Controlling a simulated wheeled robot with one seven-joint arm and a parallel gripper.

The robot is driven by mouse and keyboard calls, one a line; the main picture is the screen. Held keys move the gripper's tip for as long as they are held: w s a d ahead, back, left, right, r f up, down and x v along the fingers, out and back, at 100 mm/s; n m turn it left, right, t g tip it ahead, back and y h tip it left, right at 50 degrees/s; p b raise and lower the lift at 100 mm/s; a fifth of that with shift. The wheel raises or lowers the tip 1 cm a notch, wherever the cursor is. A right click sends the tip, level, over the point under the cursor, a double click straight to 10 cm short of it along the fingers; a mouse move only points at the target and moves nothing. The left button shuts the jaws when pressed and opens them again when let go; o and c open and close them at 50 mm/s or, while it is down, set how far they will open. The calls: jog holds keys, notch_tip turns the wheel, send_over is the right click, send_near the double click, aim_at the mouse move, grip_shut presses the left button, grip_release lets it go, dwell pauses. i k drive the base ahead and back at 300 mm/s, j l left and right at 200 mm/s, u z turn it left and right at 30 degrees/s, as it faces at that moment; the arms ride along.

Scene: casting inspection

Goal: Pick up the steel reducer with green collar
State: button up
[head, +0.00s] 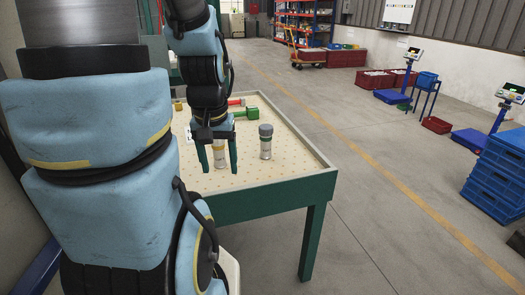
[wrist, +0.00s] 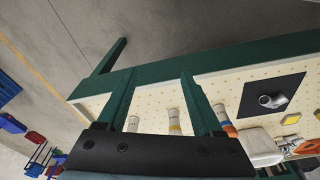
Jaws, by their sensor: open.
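My gripper (head: 219,169) is open above the near part of the table, its fingers pointing down; in the wrist view its fingers (wrist: 157,82) are apart and empty. A pale upright cylinder with a yellow band (head: 219,155) shows between the fingers in the head view, its top hidden. It also shows in the wrist view (wrist: 174,123). A second upright metal cylinder with a dark top (head: 265,142) stands to its right, clear of the fingers. A pale cylinder (wrist: 132,124) near the left finger in the wrist view looks like it. I cannot clearly make out a green collar on either.
The pegboard-like table (head: 290,172) has a raised rim. A green part (head: 246,113) and a red one (head: 236,102) lie farther back.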

aim_at(265, 142)
jog(key=l+u, duration=0.1)
jog(key=u, duration=1.4)
jog(key=k+l+u, duration=0.3)
jog(key=k+l, duration=0.45)
jog(key=i, duration=0.2)
